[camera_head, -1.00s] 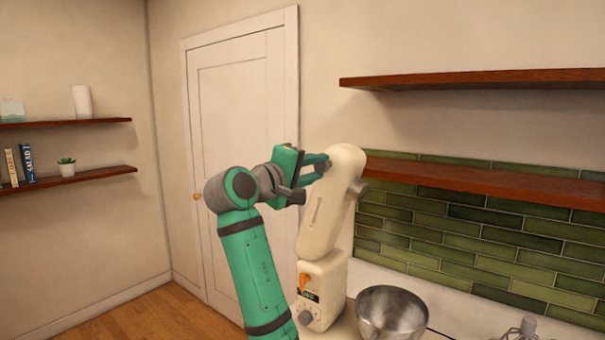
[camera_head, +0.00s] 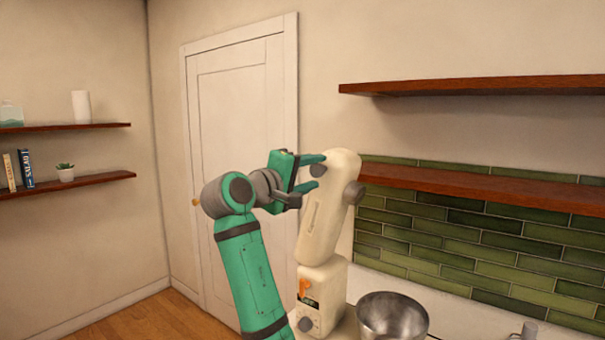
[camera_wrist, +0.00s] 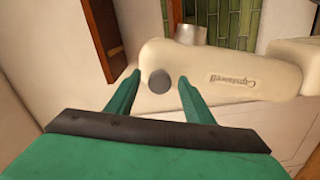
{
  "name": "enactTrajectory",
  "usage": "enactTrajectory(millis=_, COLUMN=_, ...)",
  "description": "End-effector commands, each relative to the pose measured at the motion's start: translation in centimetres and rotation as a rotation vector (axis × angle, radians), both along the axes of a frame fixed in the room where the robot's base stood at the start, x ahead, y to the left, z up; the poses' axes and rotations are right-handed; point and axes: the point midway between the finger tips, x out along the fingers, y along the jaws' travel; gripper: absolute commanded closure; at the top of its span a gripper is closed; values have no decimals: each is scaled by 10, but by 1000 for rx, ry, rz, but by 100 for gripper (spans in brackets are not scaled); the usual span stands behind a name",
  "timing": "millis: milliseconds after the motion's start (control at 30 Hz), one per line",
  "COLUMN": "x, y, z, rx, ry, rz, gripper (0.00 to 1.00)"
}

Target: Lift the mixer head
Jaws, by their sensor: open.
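The cream stand mixer stands on the counter, its head (camera_head: 327,213) tilted up steeply above the base (camera_head: 322,290). In the wrist view the mixer head (camera_wrist: 225,70) lies across the picture with lettering on its side. A round dark grey knob (camera_wrist: 158,81) sits near the end of the head. My gripper (camera_head: 319,172) is beside the upper end of the head. Its two green fingers (camera_wrist: 159,78) are apart, one on each side of the knob, with nothing visibly pinched between them.
A metal bowl (camera_head: 392,318) stands on the counter right of the mixer base. A wooden shelf (camera_head: 480,186) runs along the wall close to the right of the raised head, with another shelf (camera_head: 480,82) above. A white door (camera_head: 232,120) is behind my arm.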

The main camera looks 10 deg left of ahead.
Motion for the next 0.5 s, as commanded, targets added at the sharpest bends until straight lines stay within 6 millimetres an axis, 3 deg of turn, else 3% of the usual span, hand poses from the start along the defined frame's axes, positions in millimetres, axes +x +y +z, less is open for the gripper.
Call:
enactTrajectory(millis=167, x=-13, y=12, z=0, rx=-1, ry=0, rz=5, gripper=52)
enactTrajectory(millis=500, x=-65, y=38, z=-1, rx=0, ry=-1, rz=-1, gripper=52)
